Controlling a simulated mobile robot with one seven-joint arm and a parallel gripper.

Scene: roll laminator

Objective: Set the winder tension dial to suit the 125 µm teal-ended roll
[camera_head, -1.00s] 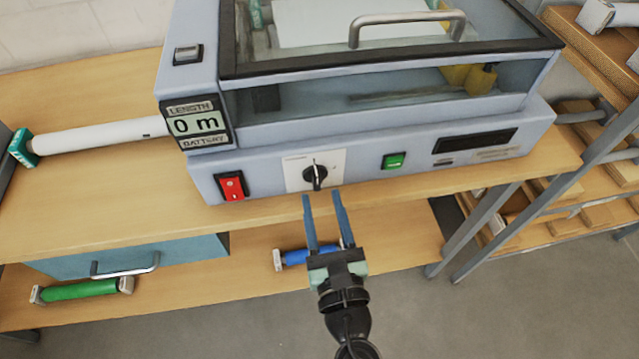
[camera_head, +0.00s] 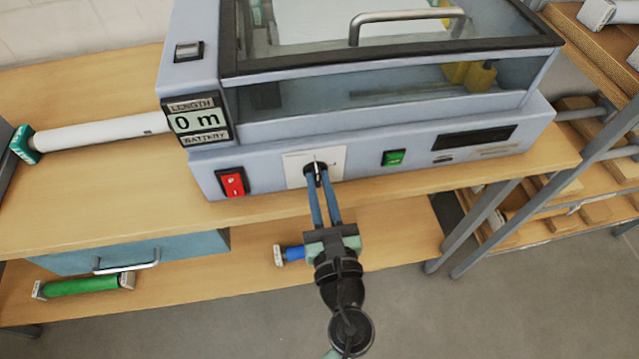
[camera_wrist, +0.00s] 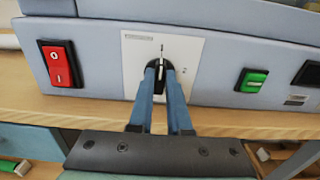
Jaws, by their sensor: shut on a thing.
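The black dial (camera_head: 316,168) sits on a white plate (camera_head: 334,160) on the front of the grey-blue laminator (camera_head: 268,161). In the wrist view the dial (camera_wrist: 160,62) has a pale pointer line that stands about upright, and the plate's small print is too small to read. My gripper (camera_head: 317,180) has its two blue fingers shut on the dial from the front; the wrist view shows the fingertips (camera_wrist: 160,72) on either side of it. The teal-ended white roll (camera_head: 95,134) lies on the bench left of the machine.
A red rocker switch (camera_head: 233,182) is left of the dial and a green switch (camera_head: 393,158) right of it. A drawer handle (camera_head: 127,266), a green roll (camera_head: 82,286) and a blue roll (camera_head: 291,254) are below.

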